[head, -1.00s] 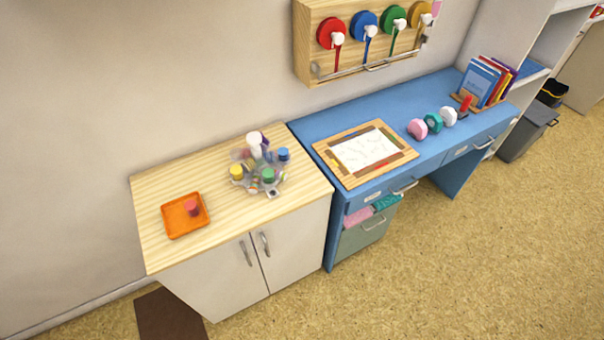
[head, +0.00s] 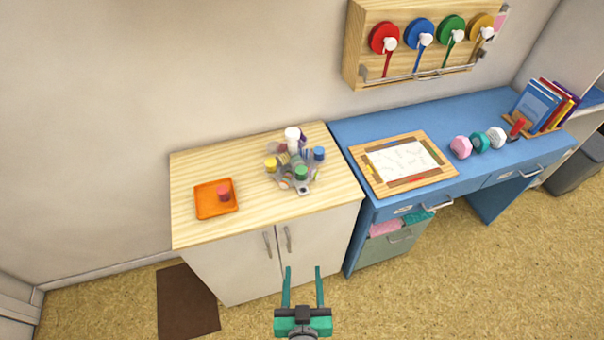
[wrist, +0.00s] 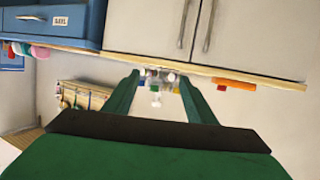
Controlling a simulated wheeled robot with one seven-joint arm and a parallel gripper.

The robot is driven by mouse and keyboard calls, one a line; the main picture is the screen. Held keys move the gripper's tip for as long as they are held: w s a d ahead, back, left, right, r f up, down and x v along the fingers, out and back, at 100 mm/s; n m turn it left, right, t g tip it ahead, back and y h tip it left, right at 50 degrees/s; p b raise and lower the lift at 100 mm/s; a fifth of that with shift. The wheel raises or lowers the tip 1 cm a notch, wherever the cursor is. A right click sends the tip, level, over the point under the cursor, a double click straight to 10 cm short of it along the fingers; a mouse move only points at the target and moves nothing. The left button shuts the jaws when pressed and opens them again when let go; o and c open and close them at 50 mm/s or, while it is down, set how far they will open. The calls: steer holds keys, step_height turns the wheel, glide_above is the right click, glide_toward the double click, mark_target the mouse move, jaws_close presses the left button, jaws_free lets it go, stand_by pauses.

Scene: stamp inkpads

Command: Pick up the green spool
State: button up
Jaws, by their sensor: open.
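A large green spool (head: 452,29) with a green ribbon hanging from it sits on the wooden wall rack, between the blue and yellow spools. A small green-topped piece (head: 301,172) stands at the front of a grey carousel on the wooden cabinet; I cannot tell whether it is a spool. My gripper (head: 303,270) is open and empty, in front of the cabinet doors in the picture, apart from both. In the wrist view, which is upside down, the carousel pieces show far off between my gripper's fingertips (wrist: 159,77).
An orange tray (head: 207,208) with a red piece (head: 223,193) sits left on the cabinet top (head: 245,228). White, blue and yellow pieces crowd the carousel. The blue desk (head: 350,130) at right holds a framed board (head: 378,187), round rollers and books (head: 540,103).

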steer(key=w+r, duration=0.4)
steer(key=w, duration=0.7)
steer(key=m, duration=0.1)
glide_toward(301, 174)
steer(key=shift+g+h, duration=0.4)
steer(key=shift+g, duration=0.1)
steer(key=shift+a+r+x, duration=0.15)
steer(key=shift+x, duration=2.4)
steer(key=shift+a+r+x, duration=0.15)
steer(key=shift+x, duration=2.35)
steer(key=shift+w, duration=0.15)
steer(key=c, duration=1.1)
